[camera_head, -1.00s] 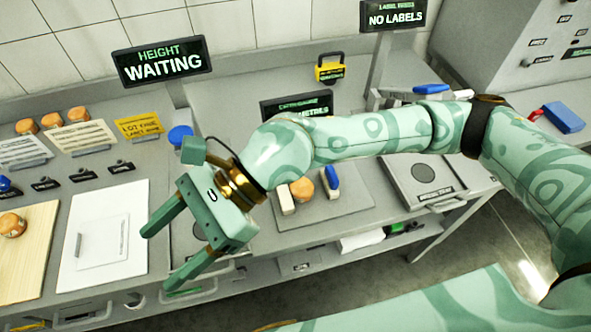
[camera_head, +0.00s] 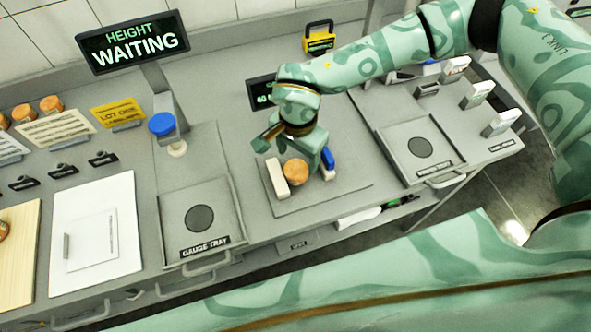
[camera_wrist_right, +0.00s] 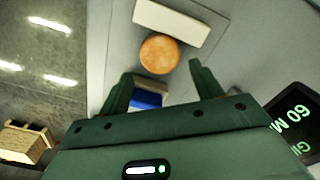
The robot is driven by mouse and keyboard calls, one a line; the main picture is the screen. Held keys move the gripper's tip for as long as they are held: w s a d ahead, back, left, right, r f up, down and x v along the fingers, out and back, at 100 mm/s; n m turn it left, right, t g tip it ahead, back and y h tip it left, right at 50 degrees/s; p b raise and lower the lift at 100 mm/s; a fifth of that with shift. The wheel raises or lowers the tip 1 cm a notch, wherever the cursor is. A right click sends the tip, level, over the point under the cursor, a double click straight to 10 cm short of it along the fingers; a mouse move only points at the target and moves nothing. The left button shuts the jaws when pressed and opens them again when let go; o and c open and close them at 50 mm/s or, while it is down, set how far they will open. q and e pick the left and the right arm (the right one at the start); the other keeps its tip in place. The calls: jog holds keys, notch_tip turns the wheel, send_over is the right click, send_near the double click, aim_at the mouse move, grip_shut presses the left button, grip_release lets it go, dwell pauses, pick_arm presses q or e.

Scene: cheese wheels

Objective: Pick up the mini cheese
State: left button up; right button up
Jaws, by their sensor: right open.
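A small round orange cheese (camera_head: 296,172) sits on a grey plate (camera_head: 345,190), between a white block (camera_head: 277,178) and a blue-topped block (camera_head: 327,162). My right gripper (camera_head: 293,152) is open just behind and above it, pointing down towards the plate. In the right wrist view the cheese (camera_wrist_right: 159,53) lies just beyond the open fingers (camera_wrist_right: 160,75), next to the white block (camera_wrist_right: 171,22). The blue-topped block (camera_wrist_right: 147,97) shows between the fingers there. Nothing is visibly held. My left gripper is out of view.
Several more orange cheeses (camera_head: 51,104) stand at the back left. A gauge tray (camera_head: 205,246) lies left of the plate, below a blue-capped gauge (camera_head: 162,124). A "WAITING" display (camera_head: 133,42) stands behind.

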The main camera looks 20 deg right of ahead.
aim_at(297, 167)
notch_tip(297, 167, down, 6)
jog(key=shift+w+r, duration=0.1)
jog(key=shift+r, duration=0.15)
jog(key=c, duration=0.8)
jog(key=shift+r, duration=0.1)
